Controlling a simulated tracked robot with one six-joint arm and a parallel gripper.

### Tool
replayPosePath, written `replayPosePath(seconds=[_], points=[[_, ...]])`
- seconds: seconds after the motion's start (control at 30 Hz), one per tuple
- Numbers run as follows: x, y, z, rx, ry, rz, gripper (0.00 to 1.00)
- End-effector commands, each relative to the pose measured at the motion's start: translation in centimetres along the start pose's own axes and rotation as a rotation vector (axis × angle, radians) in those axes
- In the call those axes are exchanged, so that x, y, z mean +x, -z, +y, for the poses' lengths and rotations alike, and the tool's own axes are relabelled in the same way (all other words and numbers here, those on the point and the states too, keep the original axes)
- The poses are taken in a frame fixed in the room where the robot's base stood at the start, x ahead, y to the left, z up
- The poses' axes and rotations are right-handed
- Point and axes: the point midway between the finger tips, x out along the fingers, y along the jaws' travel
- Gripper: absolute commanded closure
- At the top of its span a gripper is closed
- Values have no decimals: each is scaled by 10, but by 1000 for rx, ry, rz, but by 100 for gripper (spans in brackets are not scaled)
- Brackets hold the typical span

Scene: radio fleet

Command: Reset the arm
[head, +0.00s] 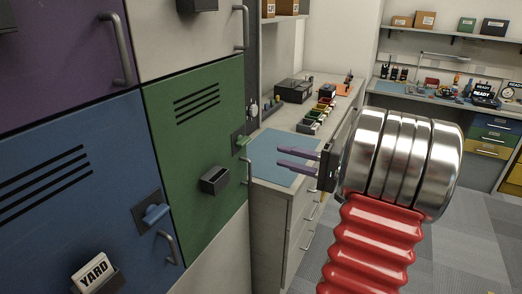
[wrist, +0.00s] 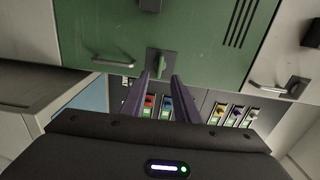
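My gripper (head: 299,160) is raised in front of the lockers in the head view, its two purple fingers pointing left toward the green locker door (head: 200,140). The fingers also show in the wrist view (wrist: 160,82), with a gap between them and nothing held. In the wrist view the fingertips lie near a dark latch plate with a green lever (wrist: 160,62) on the green door. I cannot tell whether they touch it; in the head view they appear apart from the door. My red ribbed arm and silver wrist are at the right of the head view.
A blue locker door (head: 75,185) with a "YARD" card (head: 90,270) is at left. A workbench (head: 440,98) is at the back right. Carpeted floor (head: 465,240) is open at right.

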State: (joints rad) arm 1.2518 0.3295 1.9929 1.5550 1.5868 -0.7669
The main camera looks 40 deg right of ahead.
Motion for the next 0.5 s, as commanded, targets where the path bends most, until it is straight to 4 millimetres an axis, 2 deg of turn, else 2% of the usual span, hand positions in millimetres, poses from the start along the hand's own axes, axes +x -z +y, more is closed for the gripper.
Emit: replayPosePath(seconds=[0.37, 0.43, 0.5], points=[[0, 1, 1, 30, -5, 5, 72], [0, 2, 9, 67, -34, 10, 72], [-1, -3, 26, 121, -94, 2, 72]])
